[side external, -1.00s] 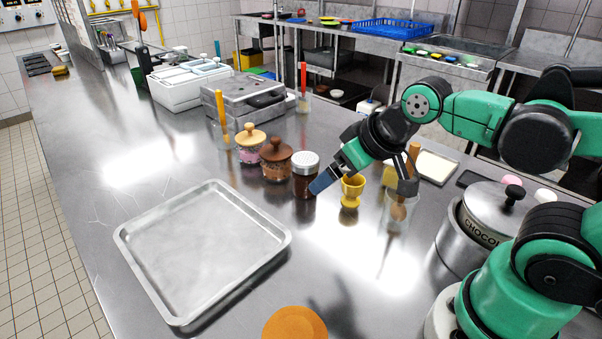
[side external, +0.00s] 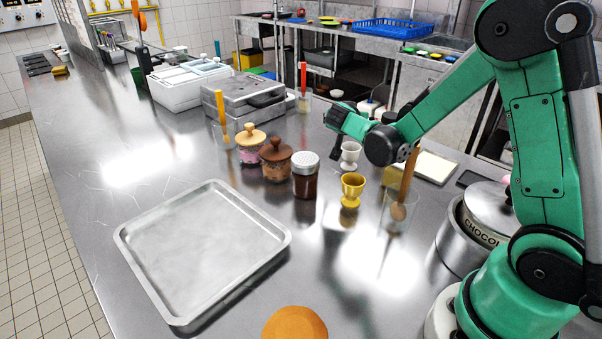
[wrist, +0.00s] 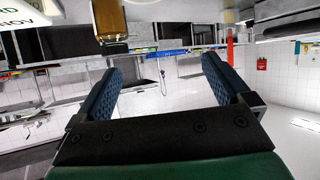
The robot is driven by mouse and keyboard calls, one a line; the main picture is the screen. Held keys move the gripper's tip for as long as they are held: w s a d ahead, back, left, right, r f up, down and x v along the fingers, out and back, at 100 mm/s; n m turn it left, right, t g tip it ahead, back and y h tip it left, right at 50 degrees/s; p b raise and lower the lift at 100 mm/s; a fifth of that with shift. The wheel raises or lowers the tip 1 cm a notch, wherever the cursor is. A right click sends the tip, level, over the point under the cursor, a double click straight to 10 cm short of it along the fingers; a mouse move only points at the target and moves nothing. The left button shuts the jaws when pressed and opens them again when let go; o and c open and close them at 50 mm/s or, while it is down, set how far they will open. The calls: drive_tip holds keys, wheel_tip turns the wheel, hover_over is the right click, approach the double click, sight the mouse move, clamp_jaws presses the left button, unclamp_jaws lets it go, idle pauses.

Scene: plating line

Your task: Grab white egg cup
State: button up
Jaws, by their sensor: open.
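The white egg cup (side external: 350,155) stands upright on the steel counter in the side external view, just behind the yellow egg cup (side external: 351,189). My gripper (side external: 337,145) is above and beside the white egg cup, on its left. Its fingers are small and dark there, so the exact gap to the cup is unclear. In the wrist view my gripper (wrist: 162,68) has its two blue fingers spread apart with nothing between them. The white egg cup cannot be made out in the wrist view.
A glass with a wooden utensil (side external: 397,212) stands right of the yellow cup. A shaker jar (side external: 305,178) and lidded jars (side external: 276,160) stand left. A large metal tray (side external: 205,250) lies in front. A chocolate pot (side external: 470,240) is at right.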

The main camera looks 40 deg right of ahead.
sight(352, 147)
drive_tip(key=shift+m+h, duration=0.5)
drive_tip(key=shift+h, duration=0.1)
drive_tip(key=shift+w+d+f, duration=0.1)
drive_tip(key=shift+d+f, duration=0.15)
drive_tip(key=shift+f, duration=0.6)
drive_tip(key=shift+w+d+f, duration=0.1)
drive_tip(key=shift+d+f, duration=0.15)
drive_tip(key=shift+f, duration=0.55)
drive_tip(key=shift+d+f, duration=0.25)
drive_tip(key=shift+f, duration=0.6)
wheel_tip(352, 147, down, 3)
drive_tip(key=shift+f, duration=0.1)
drive_tip(key=shift+x, duration=0.9)
drive_tip(key=shift+w+d+f, duration=0.1)
drive_tip(key=shift+w+d, duration=0.1)
drive_tip(key=shift+d, duration=0.3)
drive_tip(key=c, duration=1.3)
drive_tip(key=shift+c, duration=0.2)
